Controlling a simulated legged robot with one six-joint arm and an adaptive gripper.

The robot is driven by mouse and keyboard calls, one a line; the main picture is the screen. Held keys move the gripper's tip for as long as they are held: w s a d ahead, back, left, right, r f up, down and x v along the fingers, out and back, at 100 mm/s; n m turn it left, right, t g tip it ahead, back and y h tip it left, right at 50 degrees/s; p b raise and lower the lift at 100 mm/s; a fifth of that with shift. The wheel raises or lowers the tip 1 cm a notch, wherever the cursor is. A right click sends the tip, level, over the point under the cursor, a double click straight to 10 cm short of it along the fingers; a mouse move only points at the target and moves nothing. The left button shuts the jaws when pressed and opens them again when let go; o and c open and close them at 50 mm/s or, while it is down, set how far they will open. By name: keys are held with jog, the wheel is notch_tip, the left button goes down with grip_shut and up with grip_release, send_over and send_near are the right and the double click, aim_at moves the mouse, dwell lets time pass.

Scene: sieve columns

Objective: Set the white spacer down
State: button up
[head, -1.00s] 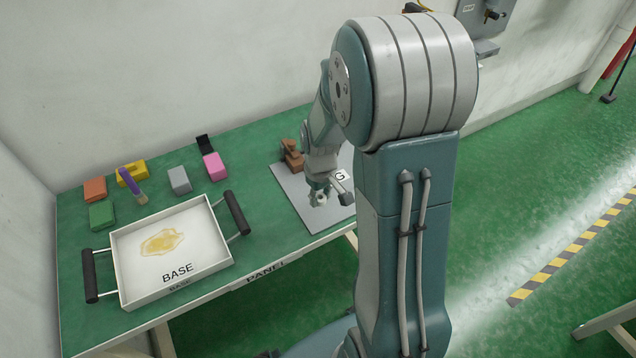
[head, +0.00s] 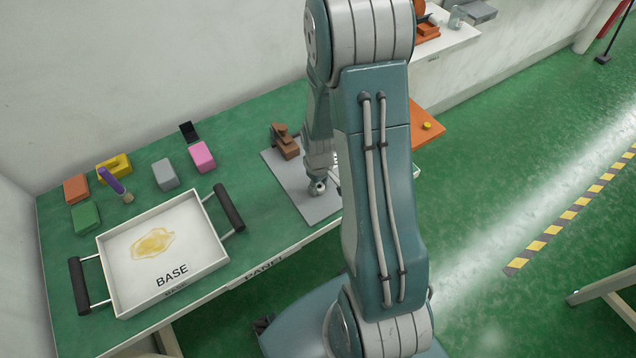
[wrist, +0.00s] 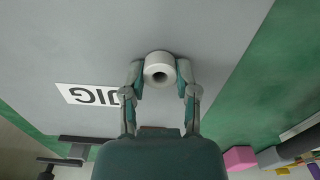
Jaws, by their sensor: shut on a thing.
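The white spacer (wrist: 158,70) is a short white cylinder with a round hole, seen end-on in the wrist view. My gripper (wrist: 160,82) is shut on it, one finger at each side. It is over the grey jig board (wrist: 60,45), beside the JIG label (wrist: 88,95). I cannot tell whether the spacer touches the board. In the head view the grey board (head: 284,178) lies at the right part of the green table, and my arm hides much of it. The spacer is not clearly visible there.
A brown wooden-looking piece (head: 286,148) stands at the board's back left. A white BASE tray (head: 196,262) with black handles holds a yellowish patch. Several coloured blocks, including a pink one (head: 203,157) and a grey one (head: 165,174), stand behind it. An orange surface (head: 428,122) shows right of my arm.

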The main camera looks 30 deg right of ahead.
jog(key=o, duration=0.8)
jog(key=shift+a, duration=0.15)
notch_tip(320, 180, up, 12)
jog(key=r, duration=0.1)
notch_tip(320, 180, up, 11)
jog(key=t, duration=0.2)
send_over(318, 186)
jog(key=s+a, duration=0.4)
jog(key=a, duration=0.2)
jog(key=s+a+r+t, duration=0.1)
jog(key=s+r, duration=0.1)
jog(key=s, duration=0.1)
jog(key=s+a+r+m+t, duration=0.1)
jog(key=s+a+r, duration=0.1)
jog(key=s+r, duration=0.1)
jog(key=s+a+r+m+t, duration=0.1)
jog(key=s+a+r, duration=0.1)
jog(key=s+r, duration=0.1)
jog(key=shift+r+t, duration=0.25)
jog(key=shift+t, duration=0.05)
